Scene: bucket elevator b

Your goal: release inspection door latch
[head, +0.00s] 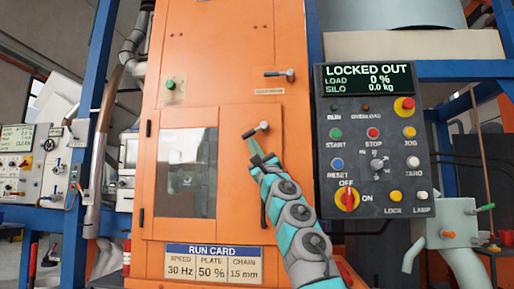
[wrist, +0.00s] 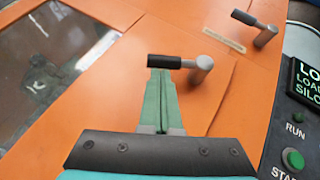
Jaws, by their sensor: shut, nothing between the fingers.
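The orange inspection door (head: 234,170) with a dark window (head: 188,172) is closed in the head view. Its latch (head: 257,130) has a black grip and a grey pivot and points left and slightly down. In the wrist view the latch (wrist: 185,63) lies across the tips of my gripper (wrist: 160,72). My gripper (head: 259,160) has its green fingers together, with nothing between them. The fingertips are at the black grip; I cannot tell whether they touch it.
A second latch (head: 280,74) is on the panel above. The control box (head: 372,140) on the right reads LOCKED OUT, with its red and yellow switch (head: 347,199) at OFF. A run card (head: 213,262) is below the door. Blue posts (head: 314,90) flank the cabinet.

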